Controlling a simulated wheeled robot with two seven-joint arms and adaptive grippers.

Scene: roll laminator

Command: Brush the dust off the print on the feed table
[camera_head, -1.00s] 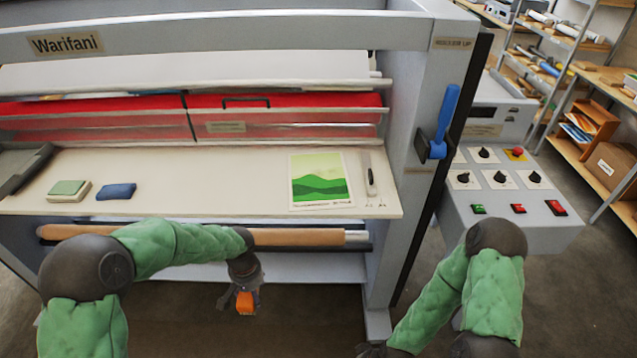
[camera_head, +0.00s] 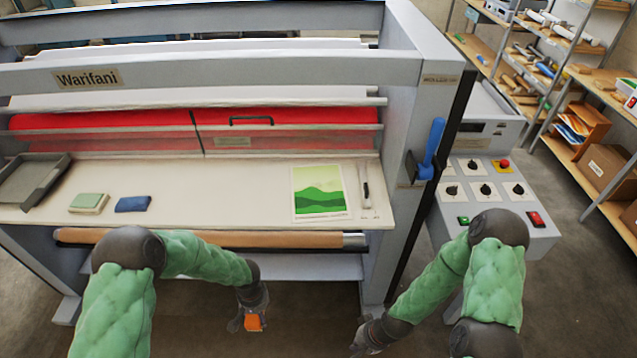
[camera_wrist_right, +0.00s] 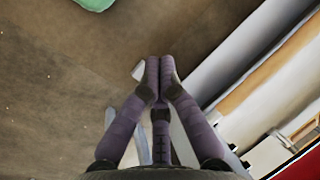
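The print (camera_head: 319,190), a green hill picture with a white border, lies flat near the right end of the cream feed table (camera_head: 240,185). Dust is too fine to make out. A slim pale tool with a dark part (camera_head: 365,187) lies just right of it. My right gripper (camera_head: 363,349) is low in front of the machine, below the table and apart from it. The right wrist view shows its fingers (camera_wrist_right: 158,70) together with nothing between them. My left gripper (camera_head: 252,319) hangs below the table front, with an orange piece (camera_head: 255,323) at its fingers; its grip is unclear.
A green-topped pad (camera_head: 88,202), a blue pad (camera_head: 133,204) and a grey tray (camera_head: 32,180) are on the table's left. A roller (camera_head: 200,238) runs beneath the front edge. A blue lever (camera_head: 432,150) and control panel (camera_head: 490,192) stand right. The table's middle is clear.

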